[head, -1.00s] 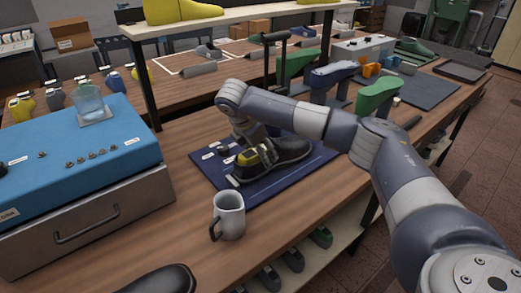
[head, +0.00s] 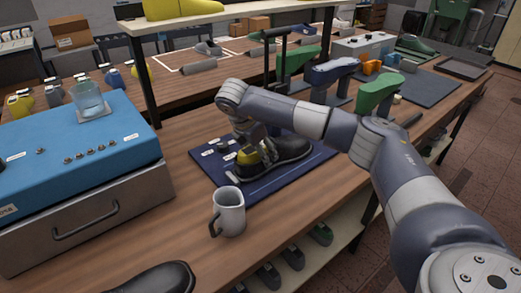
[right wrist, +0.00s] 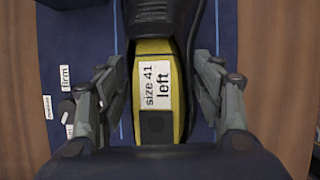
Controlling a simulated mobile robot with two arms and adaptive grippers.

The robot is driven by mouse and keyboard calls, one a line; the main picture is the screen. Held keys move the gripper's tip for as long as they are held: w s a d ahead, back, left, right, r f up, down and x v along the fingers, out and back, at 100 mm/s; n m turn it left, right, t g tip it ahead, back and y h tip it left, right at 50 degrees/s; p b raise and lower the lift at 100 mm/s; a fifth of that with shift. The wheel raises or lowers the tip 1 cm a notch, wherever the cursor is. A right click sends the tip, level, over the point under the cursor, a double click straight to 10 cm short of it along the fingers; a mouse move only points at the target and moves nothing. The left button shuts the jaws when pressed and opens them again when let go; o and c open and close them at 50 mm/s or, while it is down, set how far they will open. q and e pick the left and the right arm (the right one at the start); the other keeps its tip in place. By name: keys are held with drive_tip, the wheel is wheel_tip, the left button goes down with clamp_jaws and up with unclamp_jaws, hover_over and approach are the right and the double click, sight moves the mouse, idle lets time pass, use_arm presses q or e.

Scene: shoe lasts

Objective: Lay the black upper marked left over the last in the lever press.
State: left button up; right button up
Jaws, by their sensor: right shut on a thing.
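The black upper (head: 287,158) lies on the dark blue mat (head: 268,190), with its toe pointing right and away. Its yellow heel part (head: 247,158) carries a label reading "size 41 left" in the right wrist view (right wrist: 157,88). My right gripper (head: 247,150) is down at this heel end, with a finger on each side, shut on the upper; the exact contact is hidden. A black upright with a lever handle (head: 276,34), which looks like the lever press, stands farther back beside a green last (head: 296,63). My left gripper is out of view.
A grey mug (head: 229,211) stands close to the mat's near edge. A blue last (head: 333,71) and another green last (head: 379,93) stand at the back right.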

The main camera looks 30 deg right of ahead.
drive_tip(key=shift+f, duration=0.35)
idle(0.3)
drive_tip(key=o, duration=1.2)
drive_tip(key=shift+r, duration=0.1)
drive_tip(key=v, duration=1.2)
drive_tip(key=shift+a, duration=0.1)
